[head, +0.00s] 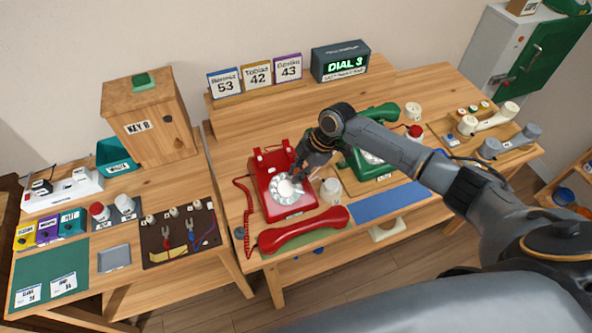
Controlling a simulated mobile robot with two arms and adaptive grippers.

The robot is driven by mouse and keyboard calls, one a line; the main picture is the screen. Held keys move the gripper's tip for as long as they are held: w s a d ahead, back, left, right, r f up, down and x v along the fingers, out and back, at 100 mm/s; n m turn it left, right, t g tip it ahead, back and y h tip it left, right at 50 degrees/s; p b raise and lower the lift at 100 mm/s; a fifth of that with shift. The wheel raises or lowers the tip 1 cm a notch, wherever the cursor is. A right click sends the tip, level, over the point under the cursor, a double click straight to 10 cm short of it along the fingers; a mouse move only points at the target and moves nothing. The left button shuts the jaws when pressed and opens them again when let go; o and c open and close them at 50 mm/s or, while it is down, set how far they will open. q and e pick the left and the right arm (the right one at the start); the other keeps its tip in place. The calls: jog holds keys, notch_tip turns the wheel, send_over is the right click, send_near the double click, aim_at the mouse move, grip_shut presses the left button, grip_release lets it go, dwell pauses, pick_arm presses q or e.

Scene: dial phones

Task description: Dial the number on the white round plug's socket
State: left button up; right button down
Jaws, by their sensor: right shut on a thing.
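A red dial phone (271,175) stands on the middle table, its white dial (286,190) facing up. Its red handset (303,230) lies off the hook in front of it. My right gripper (298,174) is at the dial's upper right edge, shut, apparently on the dial; its fingertips are small and partly hidden. A dark display box (340,63) reads "DIAL 3", with a smaller line too small to read. A white socket strip (62,191) with plugs lies on the left table; I cannot tell which plug is white and round. My left gripper is not in view.
A green phone (352,160) is behind my right arm. Number cards (257,75) reading 53, 42 and 43 stand at the back. A wooden box (149,113), a brown board (178,234) with cables and a green mat (47,272) occupy the left table. A blue mat (390,203) is bare.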

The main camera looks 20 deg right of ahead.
jog(key=shift+s, duration=0.1)
jog(key=shift+s+f+p, duration=0.25)
jog(key=shift+s+p, duration=0.05)
jog(key=shift+s, duration=0.15)
jog(key=shift+s+f, duration=0.2)
jog(key=shift+s, duration=0.3)
jog(key=shift+s+r+p, duration=0.4)
jog(key=shift+r+p, duration=0.45)
jog(key=shift+p, duration=0.4)
notch_tip(320, 180, up, 6)
jog(key=s+p, duration=0.2)
jog(key=p, duration=0.4)
jog(key=shift+s+r, duration=0.15)
jog(key=shift+s, duration=0.25)
